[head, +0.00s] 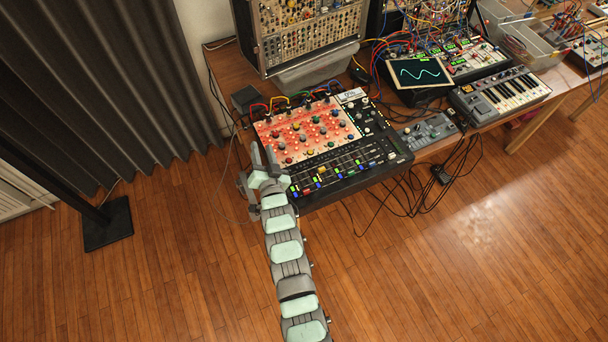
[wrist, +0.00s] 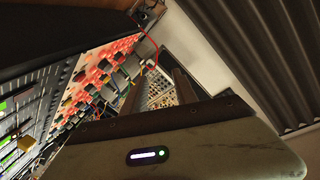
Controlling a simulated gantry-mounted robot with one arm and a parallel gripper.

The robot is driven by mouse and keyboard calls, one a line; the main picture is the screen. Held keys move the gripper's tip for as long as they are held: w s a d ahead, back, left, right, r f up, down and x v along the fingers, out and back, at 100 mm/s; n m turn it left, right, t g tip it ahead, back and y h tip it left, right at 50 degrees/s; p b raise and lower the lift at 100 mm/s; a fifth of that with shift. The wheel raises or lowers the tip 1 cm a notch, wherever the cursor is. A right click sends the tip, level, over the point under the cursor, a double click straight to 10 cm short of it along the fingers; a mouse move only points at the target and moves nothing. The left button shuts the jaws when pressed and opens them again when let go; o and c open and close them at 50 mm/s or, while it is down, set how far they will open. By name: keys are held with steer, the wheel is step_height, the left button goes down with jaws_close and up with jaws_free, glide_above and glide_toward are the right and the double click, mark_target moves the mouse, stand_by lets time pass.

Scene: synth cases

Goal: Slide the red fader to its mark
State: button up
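The mixer (head: 350,181) is a black desk unit at the table's front left edge, with a red-lit knob panel and a row of faders with coloured caps. In the wrist view its fader strip (wrist: 30,102) runs along the left side.
A modular rack (head: 308,32) stands behind the mixer. A grey device (head: 428,131), a screen (head: 420,73) and a small keyboard (head: 505,95) stand to its right. Loose cables (head: 400,205) hang off the front edge. A dark curtain (head: 100,90) hangs at left. The floor in front is clear.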

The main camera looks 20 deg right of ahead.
mark_target(306, 191)
steer(key=d+g+p, duration=0.1)
steer(key=w+d+m+g+p, duration=0.1)
steer(key=d+f+m+g+p, duration=0.1)
steer(key=g, duration=0.1)
steer(key=shift+w+d, duration=0.25)
steer(key=shift+d, duration=0.05)
steer(key=s+d+m+g+p, duration=0.1)
steer(key=g+p, duration=0.1)
steer(key=s+d+m+g+p, duration=0.2)
steer(key=g+p, duration=0.1)
steer(key=shift+s+d+f+y, duration=0.15)
steer(key=shift+f+y, duration=0.05)
steer(key=shift+y, duration=0.1)
steer(key=s+d+r+m+g+y+p, duration=0.2)
steer(key=s+r+m+g+p, duration=0.35)
steer(key=s, duration=0.55)
steer(key=f, duration=0.2)
steer(key=f+g+p, duration=0.1)
steer(key=f, duration=0.2)
steer(key=f+n+g, duration=0.1)
steer(key=f, duration=0.1)
steer(key=shift+s+a+f, duration=0.25)
steer(key=shift+s+f, duration=0.05)
steer(key=shift+f, duration=0.05)
steer(key=shift+w+f, duration=0.1)
steer(key=shift+f, duration=1.05)
steer(key=shift+c, duration=0.5)
jaws_close()
